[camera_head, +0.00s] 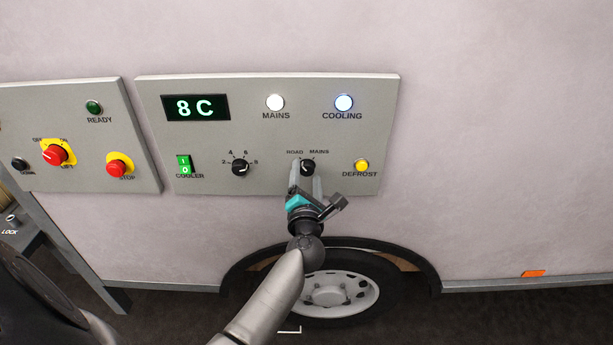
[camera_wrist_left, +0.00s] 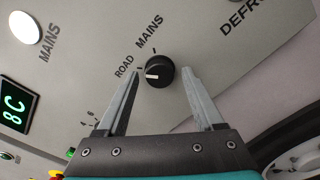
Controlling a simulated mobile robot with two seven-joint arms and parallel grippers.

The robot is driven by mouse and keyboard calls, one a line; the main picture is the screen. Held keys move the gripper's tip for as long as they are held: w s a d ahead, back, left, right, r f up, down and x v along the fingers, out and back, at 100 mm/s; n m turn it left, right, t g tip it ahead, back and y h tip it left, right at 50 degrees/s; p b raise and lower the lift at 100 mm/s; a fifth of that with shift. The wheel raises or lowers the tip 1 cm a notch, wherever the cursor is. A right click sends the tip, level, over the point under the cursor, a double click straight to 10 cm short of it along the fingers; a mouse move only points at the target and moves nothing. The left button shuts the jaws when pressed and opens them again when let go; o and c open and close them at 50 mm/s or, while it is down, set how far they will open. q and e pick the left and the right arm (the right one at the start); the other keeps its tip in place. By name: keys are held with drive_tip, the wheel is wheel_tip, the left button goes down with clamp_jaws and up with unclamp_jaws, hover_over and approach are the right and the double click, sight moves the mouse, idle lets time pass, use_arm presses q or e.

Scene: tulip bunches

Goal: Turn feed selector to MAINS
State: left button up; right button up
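The feed selector (camera_head: 308,166) is a round black knob on the grey panel, under the labels ROAD and MAINS. In the left wrist view the knob (camera_wrist_left: 158,75) has a white pointer mark turned toward the ROAD side. My left gripper (camera_head: 306,173) is open in front of it. In the left wrist view the fingers of my left gripper (camera_wrist_left: 161,75) stand on either side of the knob, with a gap showing on both sides. I cannot tell how deep the tips reach. My right gripper is not in view.
The panel (camera_head: 210,145) also carries an 8 C display (camera_head: 195,107), lit MAINS (camera_head: 275,102) and COOLING (camera_head: 344,102) lamps, a cooler switch (camera_head: 184,165), a dial (camera_head: 240,168) and a yellow DEFROST button (camera_head: 362,166). A second panel (camera_head: 70,110) is left. A wheel (camera_head: 335,295) is below.

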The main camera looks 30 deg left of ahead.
use_arm(q)
clamp_jaws()
idle(0.3)
drive_tip(key=shift+r+m+p, duration=0.1)
drive_tip(key=shift+m+p, duration=1.15)
drive_tip(key=shift+m, duration=0.25)
drive_tip(key=m+p, duration=0.2)
drive_tip(key=m, duration=0.1)
drive_tip(key=shift+m, duration=0.3)
drive_tip(key=m+p, duration=0.2)
drive_tip(key=m, duration=0.2)
drive_tip(key=shift+m+p, duration=0.8)
drive_tip(key=shift+m, duration=0.9)
